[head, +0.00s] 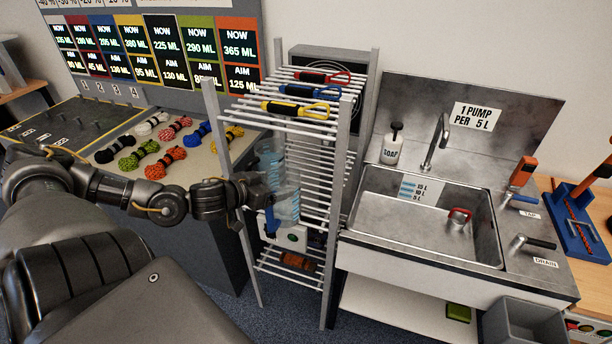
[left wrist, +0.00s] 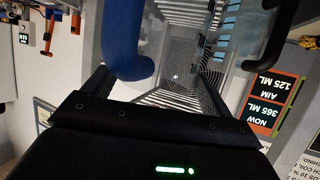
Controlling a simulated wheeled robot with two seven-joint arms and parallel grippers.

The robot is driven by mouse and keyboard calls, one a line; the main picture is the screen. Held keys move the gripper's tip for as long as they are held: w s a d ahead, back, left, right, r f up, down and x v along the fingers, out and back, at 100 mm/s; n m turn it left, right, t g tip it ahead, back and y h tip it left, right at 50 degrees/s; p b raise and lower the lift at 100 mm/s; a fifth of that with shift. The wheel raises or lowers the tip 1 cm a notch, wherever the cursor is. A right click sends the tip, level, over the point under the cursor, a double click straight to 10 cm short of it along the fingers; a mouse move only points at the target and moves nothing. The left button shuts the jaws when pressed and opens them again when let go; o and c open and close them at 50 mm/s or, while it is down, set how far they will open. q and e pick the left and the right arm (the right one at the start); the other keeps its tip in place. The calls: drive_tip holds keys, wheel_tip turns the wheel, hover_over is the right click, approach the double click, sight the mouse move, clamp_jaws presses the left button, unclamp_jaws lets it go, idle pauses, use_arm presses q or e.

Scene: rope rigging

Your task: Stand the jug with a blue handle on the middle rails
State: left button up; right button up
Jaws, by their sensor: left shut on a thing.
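The jug (head: 287,206) is a clear vessel with pale blue tones, roughly upright at the rack's left side. My left gripper (head: 262,192) is shut on it from the left. In the left wrist view the thick blue handle (left wrist: 124,42) is close in front of the gripper, and clear walls show at the upper right. The middle rails (head: 318,172) are thin white bars between the rack's grey posts. Whether the jug touches them cannot be told. Another clear vessel shape (head: 270,155) shows just above and behind. My right gripper is out of view.
Rope tools with red, blue and yellow handles lie on the rack's top rails (head: 305,118). A white box with a green mark (head: 292,236) and an orange-brown bundle (head: 298,261) are lower down. A rope table (head: 120,175) stands left, a steel sink (head: 420,215) right.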

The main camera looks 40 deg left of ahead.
use_arm(q)
drive_tip(key=w+r+p+x, duration=0.1)
drive_tip(key=p+x, duration=0.3)
drive_tip(key=x, duration=0.9)
drive_tip(key=shift+w+r+p, duration=0.3)
drive_tip(key=shift+r+p, duration=0.05)
drive_tip(key=shift+r, duration=0.05)
drive_tip(key=o, duration=1.6)
drive_tip(key=shift+f, duration=0.1)
drive_tip(key=b, duration=0.2)
approach(294, 174)
drive_tip(key=x, duration=0.5)
drive_tip(key=shift+v, duration=0.75)
